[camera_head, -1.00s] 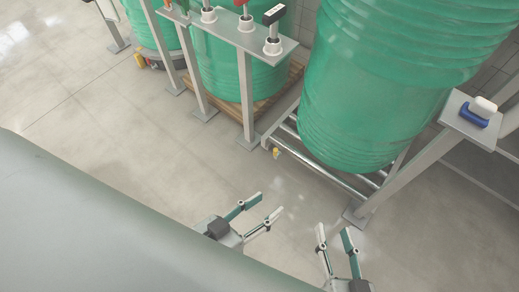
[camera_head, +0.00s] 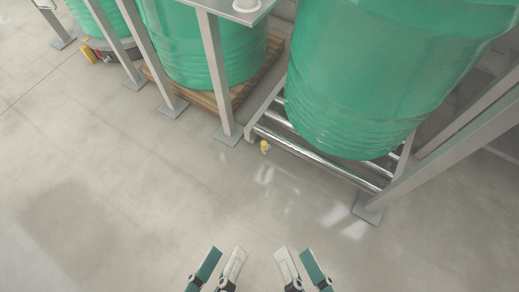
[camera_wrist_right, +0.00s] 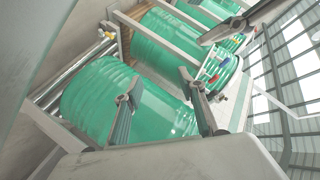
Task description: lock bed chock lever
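The bed chock lever appears to be the small yellow piece (camera_head: 264,147) at the front left of the roller bed (camera_head: 318,158), under the large green drum (camera_head: 360,85). My left gripper (camera_head: 222,252) is open and empty near the bottom of the head view, below the lever and apart from it. My right gripper (camera_head: 293,252) is also open and empty, to the right of the left one. In the right wrist view its two fingers (camera_wrist_right: 160,95) are spread, with nothing between them.
Grey posts with foot plates (camera_head: 230,134) stand left of the bed, and another foot plate (camera_head: 368,207) stands at its right. A second green drum rests on a wooden pallet (camera_head: 246,88). The floor (camera_head: 120,200) before the bed is clear.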

